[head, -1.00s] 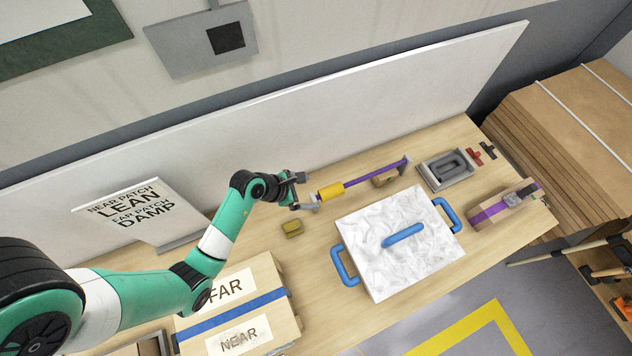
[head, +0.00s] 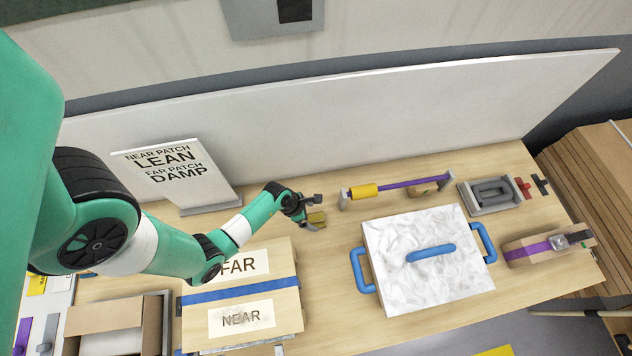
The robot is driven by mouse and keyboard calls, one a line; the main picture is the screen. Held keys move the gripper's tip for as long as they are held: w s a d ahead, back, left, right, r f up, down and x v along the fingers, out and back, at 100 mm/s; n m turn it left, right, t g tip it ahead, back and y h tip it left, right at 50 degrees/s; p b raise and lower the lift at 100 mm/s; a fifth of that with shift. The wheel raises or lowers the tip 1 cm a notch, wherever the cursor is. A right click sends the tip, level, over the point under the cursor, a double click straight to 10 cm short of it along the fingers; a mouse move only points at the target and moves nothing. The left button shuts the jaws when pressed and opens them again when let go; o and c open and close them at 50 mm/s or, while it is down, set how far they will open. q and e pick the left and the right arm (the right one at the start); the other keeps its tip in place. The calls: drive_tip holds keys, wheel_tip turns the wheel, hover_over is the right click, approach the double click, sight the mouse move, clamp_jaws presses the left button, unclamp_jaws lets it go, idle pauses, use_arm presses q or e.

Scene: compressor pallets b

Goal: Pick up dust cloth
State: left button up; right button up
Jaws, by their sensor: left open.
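A yellow cloth-like wrap (head: 364,191) hangs over a purple rail (head: 415,182) at the back of the wooden bench; it looks like the dust cloth. A small olive-yellow block (head: 317,219), perhaps a sponge, lies on the bench left of the rail. My left gripper (head: 316,212) is open right at this block, and its fingers partly cover it. I cannot tell whether the block lies between the fingers. The gripper is apart from the yellow wrap, to its left. My right gripper is not in view.
A white marbled panel (head: 400,275) with blue handles fills the bench middle. A wooden box (head: 285,262) labelled FAR and NEAR stands left of it. A sign (head: 190,190) stands at the back left. A grey tray (head: 472,205) and a purple-banded block (head: 525,252) are at right.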

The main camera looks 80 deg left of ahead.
sight(315, 217)
use_arm(q)
drive_tip(key=b+x, duration=0.3)
drive_tip(key=x, duration=0.2)
drive_tip(key=shift+s+a, duration=0.15)
drive_tip(key=shift+a, duration=0.05)
drive_tip(key=shift+f, duration=0.15)
drive_tip(key=c, duration=1.3)
